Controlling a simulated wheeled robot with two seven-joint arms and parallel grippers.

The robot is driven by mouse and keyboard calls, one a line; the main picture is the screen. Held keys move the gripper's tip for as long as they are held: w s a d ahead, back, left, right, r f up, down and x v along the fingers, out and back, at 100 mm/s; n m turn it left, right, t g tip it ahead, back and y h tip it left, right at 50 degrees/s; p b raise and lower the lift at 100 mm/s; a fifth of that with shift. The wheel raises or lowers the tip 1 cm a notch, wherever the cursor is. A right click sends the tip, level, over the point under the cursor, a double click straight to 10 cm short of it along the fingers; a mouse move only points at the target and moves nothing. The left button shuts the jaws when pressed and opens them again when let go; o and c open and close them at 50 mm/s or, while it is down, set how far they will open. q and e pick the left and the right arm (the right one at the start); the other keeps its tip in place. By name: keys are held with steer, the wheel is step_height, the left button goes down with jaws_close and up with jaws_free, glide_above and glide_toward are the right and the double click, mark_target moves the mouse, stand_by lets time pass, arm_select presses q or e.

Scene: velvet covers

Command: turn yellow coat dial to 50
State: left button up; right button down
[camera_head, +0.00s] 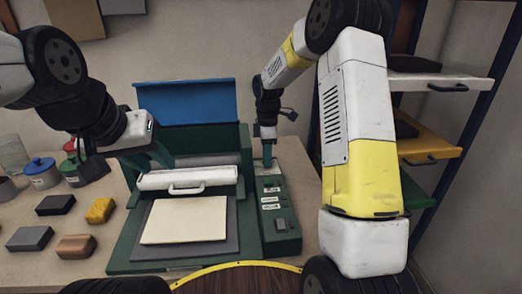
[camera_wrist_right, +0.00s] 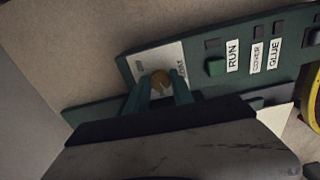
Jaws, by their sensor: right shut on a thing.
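The yellow dial (camera_wrist_right: 161,79) is a small round knob on a pale plate of the green control panel (camera_wrist_right: 262,88). My right gripper (camera_wrist_right: 160,92) is shut on the dial, one teal finger on each side. In the head view my right gripper (camera_head: 268,158) points down at the far end of the panel (camera_head: 281,243), and the dial is hidden there. The dial's scale and setting are too small to read. My left gripper (camera_head: 148,163) is open and empty above the machine's left side, near the white roller cover.
The green machine (camera_head: 122,255) has a raised blue lid (camera_head: 190,103), a white bar with a handle (camera_head: 188,179) and a cream sheet (camera_head: 186,220). Blocks (camera_head: 75,246) and lidded jars (camera_head: 41,173) stand at left. Shelves (camera_head: 440,82) rise at right. A green RUN button (camera_wrist_right: 214,67) is beside the dial.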

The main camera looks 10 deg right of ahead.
steer(key=m, duration=0.4)
steer(key=shift+m, duration=0.3)
stand_by(0.3)
steer(key=c, duration=1.1)
jaws_free()
steer(key=shift+r, duration=0.1)
step_height(320, 180, up, 8)
steer(key=shift+f, duration=0.15)
